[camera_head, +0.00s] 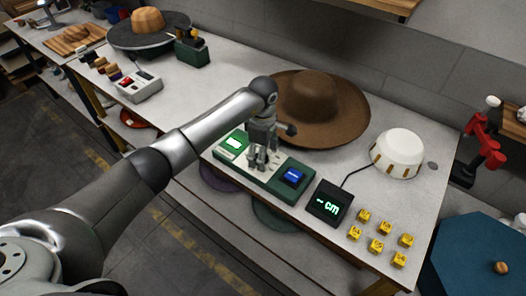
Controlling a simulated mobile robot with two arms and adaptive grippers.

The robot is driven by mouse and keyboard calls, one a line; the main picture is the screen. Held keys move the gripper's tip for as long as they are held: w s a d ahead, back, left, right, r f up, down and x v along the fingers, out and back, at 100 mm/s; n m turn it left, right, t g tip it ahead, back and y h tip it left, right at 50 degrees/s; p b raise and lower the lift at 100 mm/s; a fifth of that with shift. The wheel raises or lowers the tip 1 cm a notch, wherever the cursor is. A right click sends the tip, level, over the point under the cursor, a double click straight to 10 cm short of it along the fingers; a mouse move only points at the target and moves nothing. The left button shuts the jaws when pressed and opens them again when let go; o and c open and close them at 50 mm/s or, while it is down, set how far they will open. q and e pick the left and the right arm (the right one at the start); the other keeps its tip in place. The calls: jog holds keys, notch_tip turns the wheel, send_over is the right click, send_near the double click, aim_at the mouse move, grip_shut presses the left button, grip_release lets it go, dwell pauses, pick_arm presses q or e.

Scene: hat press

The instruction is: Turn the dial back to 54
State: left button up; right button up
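A green control box (273,191) stands at the table's front edge, with a lit green button (234,142) on its left and a blue button (292,176) on its right. My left gripper (261,163) points down over the pale middle of the box, between the buttons. Its fingers and wrist cover that area, so no dial can be made out. Whether the fingers hold anything is too small to tell. A black display (330,202) to the right of the box shows a green dash and "cm", with no number readable. My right gripper is out of view.
A brown wide-brimmed hat (322,102) lies close behind my gripper. A white dome (398,152) with a cable stands at the right, behind several yellow blocks (376,245). A white box with buttons (138,87) is at the left. The white tabletop (211,98) is bare there.

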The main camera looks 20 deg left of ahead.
pick_arm(q)
jog(key=shift+c, duration=0.3)
jog(key=c, duration=1)
jog(key=shift+o, duration=0.2)
jog(key=n+b, duration=0.1)
jog(key=n, duration=0.1)
jog(key=n+b, duration=0.1)
jog(key=n, duration=0.1)
jog(key=shift+w+a+b, duration=0.1)
jog(key=shift+w+b, duration=0.1)
jog(key=shift+b, duration=0.15)
jog(key=n+b, duration=0.2)
jog(key=n, duration=0.2)
jog(key=shift+w+n, duration=0.1)
jog(key=shift+n, duration=0.2)
jog(key=n+b, duration=0.1)
jog(key=n, duration=0.3)
jog(key=shift+w+a+n+b, duration=0.1)
jog(key=shift+n+b, duration=0.2)
jog(key=n+b, duration=0.1)
jog(key=n, duration=0.4)
jog(key=shift+a, duration=0.15)
jog(key=shift+r, duration=0.1)
